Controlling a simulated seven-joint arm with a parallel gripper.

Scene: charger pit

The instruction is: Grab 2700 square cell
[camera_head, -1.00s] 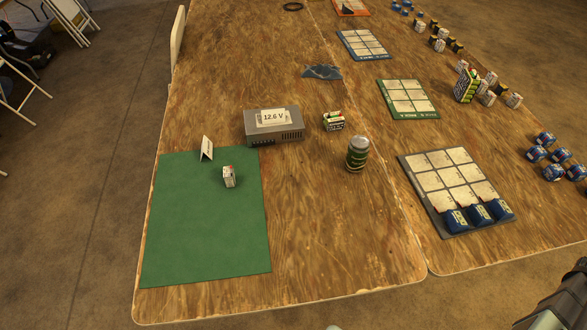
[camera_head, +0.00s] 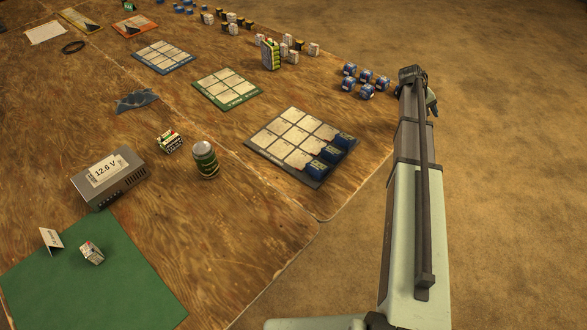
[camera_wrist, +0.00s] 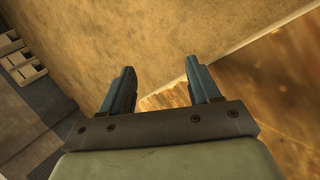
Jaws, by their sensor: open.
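Many small square cells show in the head view; their labels are too small to read, so I cannot tell which is marked 2700. Blue cells (camera_head: 366,80) stand in a loose group at the table's right edge. More blue cells (camera_head: 327,162) sit in the near row of the large grid tray (camera_head: 259,146). White and dark cells (camera_head: 299,46) are farther back, and one whitish cell (camera_head: 92,254) is on the green mat (camera_head: 115,285). My gripper (camera_wrist: 160,63) is open and empty; in the head view it is right of the blue group, over or beside the edge.
A taller green-yellow pack (camera_head: 271,54) stands among the white cells. Smaller grid cards (camera_head: 227,90) lie behind. Bare floor (camera_head: 510,150) is on the right.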

